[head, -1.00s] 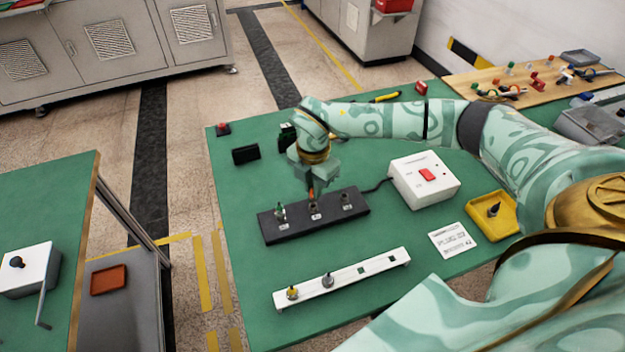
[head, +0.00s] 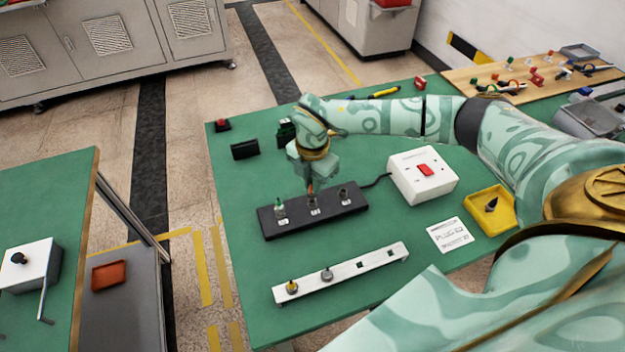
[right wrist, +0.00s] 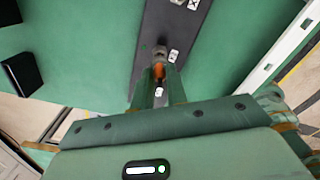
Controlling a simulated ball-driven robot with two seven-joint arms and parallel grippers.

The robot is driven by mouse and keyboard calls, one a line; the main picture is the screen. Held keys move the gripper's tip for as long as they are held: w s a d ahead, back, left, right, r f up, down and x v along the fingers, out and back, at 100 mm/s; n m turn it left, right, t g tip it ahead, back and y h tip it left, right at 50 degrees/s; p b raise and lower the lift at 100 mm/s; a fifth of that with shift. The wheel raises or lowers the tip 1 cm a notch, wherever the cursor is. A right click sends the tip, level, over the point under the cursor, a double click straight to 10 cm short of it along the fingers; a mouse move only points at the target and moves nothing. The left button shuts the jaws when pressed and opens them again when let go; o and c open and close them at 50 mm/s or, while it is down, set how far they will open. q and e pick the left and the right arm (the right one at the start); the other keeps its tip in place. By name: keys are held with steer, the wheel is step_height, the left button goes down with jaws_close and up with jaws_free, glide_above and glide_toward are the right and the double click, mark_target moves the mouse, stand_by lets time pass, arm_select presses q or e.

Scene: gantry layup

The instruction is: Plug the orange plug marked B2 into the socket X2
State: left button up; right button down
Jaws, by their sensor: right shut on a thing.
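My right gripper (head: 311,184) is shut on the orange plug (right wrist: 159,71) and stands over the middle of the black socket strip (head: 270,224). In the right wrist view the plug shows between the fingers (right wrist: 158,84), its tip at a grey round socket (right wrist: 160,51). I cannot tell whether the tip is inside the socket or just above it. In the head view the middle socket (head: 314,205) is right under the plug. The socket labels and the plug's mark are too small to read. My left gripper is not in view.
A green plug (head: 280,208) stands at the strip's left socket; the right socket (head: 346,196) looks empty. A white rail (head: 345,270) with a yellow plug and a grey piece lies in front. A white box (head: 423,178) with a red switch and a yellow tray (head: 476,212) are to the right.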

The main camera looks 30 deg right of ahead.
stand_by(0.4)
steer(key=shift+p, duration=0.3)
stand_by(0.5)
steer(key=shift+p, duration=0.3)
steer(key=shift+f+b, duration=0.65)
steer(key=shift+f, duration=0.65)
steer(key=c, duration=1.3)
jaws_free()
